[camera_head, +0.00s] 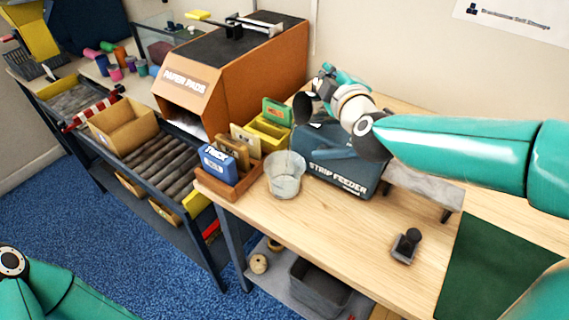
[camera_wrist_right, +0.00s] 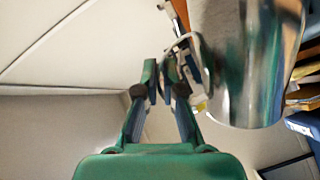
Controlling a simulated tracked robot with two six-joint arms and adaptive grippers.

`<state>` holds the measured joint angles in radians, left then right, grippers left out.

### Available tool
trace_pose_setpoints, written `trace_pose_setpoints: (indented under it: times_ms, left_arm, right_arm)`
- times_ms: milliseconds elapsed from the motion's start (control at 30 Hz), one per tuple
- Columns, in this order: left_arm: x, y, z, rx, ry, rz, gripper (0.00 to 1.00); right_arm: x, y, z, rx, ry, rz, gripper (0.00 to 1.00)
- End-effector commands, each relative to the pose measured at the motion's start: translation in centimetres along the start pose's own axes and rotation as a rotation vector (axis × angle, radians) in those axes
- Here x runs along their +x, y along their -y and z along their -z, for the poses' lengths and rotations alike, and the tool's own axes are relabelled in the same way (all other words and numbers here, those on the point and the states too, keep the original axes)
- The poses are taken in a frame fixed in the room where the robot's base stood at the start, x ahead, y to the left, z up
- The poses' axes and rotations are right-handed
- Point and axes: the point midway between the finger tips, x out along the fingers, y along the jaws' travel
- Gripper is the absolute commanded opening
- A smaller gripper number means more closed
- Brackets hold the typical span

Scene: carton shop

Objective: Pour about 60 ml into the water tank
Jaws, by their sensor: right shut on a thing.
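My right gripper (camera_head: 326,84) is raised above the back of the table, over the blue strip feeder (camera_head: 340,170). In the right wrist view its fingers (camera_wrist_right: 166,82) are shut on the handle (camera_wrist_right: 205,65) of a shiny metal jug (camera_wrist_right: 262,65). The jug is hard to make out in the head view, and its contents are hidden. A translucent, bucket-shaped container (camera_head: 285,176) stands upright on the table, left of the feeder. No part is labelled as the water tank, and I cannot tell which one it is. My left gripper is out of view.
A wooden tray with a blue box (camera_head: 220,162) stands left of the container. Yellow bins (camera_head: 268,133) and the orange paper pads unit (camera_head: 235,75) are behind. A small dark stamp-like tool (camera_head: 406,245) and a green mat (camera_head: 500,265) lie at the right. Bare tabletop lies in front.

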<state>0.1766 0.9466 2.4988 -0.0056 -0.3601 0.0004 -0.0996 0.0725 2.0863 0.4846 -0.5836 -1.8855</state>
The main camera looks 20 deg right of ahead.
Motion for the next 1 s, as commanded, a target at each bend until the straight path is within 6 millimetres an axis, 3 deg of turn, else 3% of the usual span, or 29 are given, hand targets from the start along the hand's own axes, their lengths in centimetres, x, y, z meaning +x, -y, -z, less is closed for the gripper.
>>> trace_pose_setpoints:
  times_ms: [67, 167, 300, 633, 1000]
  left_arm:
    - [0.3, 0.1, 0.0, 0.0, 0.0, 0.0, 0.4]
    - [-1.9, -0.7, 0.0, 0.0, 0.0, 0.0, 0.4]
    - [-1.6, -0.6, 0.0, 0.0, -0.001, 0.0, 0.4]
    - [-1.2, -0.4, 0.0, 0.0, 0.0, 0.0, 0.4]
    - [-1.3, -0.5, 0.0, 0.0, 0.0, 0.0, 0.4]
  right_arm:
    - [0.2, -0.5, -0.6, 0.022, 0.004, 0.0, 0.0]
    - [0.6, -2.4, -1.7, 0.175, 0.021, 0.063, 0.0]
    - [1.1, -2.1, -3.2, 0.361, 0.033, 0.141, 0.0]
    - [1.4, -2.2, -3.9, 0.471, 0.04, 0.185, 0.0]
    - [1.4, -2.2, -3.8, 0.474, 0.04, 0.187, 0.0]
